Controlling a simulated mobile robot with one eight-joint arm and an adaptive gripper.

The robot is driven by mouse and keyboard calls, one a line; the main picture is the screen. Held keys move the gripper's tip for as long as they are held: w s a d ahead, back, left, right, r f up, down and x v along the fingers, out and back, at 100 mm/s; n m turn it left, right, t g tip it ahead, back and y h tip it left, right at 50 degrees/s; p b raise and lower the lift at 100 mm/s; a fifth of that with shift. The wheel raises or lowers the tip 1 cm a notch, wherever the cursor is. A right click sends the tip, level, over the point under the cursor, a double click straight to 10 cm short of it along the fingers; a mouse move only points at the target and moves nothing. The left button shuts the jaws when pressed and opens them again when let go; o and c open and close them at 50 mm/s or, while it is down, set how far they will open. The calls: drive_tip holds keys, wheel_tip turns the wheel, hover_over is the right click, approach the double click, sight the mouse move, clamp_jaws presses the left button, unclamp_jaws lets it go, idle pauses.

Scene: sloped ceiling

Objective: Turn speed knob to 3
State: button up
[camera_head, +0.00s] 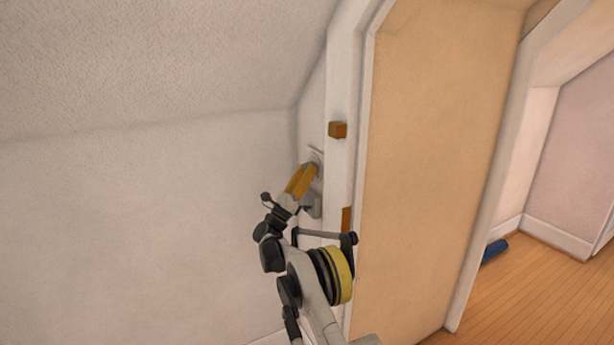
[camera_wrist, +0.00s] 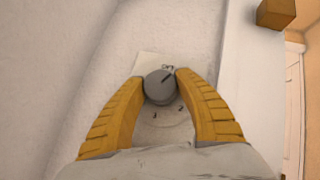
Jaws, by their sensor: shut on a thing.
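The speed knob (camera_wrist: 159,88) is a round grey dial on a pale wall plate (camera_wrist: 148,67), seen in the wrist view. A dark pointer line on the knob points to the upper right, close to the mark at the top that looks like a 3. The marks 1 and 2 show below the knob. My gripper (camera_wrist: 160,84) has its two orange fingers closed on the knob's left and right sides. In the head view my gripper (camera_head: 311,168) reaches the wall beside the door frame, and its fingers hide most of the knob.
A white door frame (camera_head: 341,60) stands just right of the knob, with small brown blocks (camera_head: 338,130) on it. A tan panel (camera_head: 440,150) fills the frame. Sloped ceiling (camera_head: 150,60) is above left. A blue object (camera_head: 495,250) lies on the wooden floor (camera_head: 540,300) at right.

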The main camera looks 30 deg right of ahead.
drive_tip(key=shift+m+g+h+b, duration=0.35)
drive_tip(key=shift+m+g+h, duration=0.25)
drive_tip(key=shift+m+g, duration=0.45)
drive_tip(key=shift+m, duration=0.35)
drive_tip(key=o, duration=1.2)
drive_tip(key=v, duration=0.7)
drive_tip(key=shift+a+f, duration=0.15)
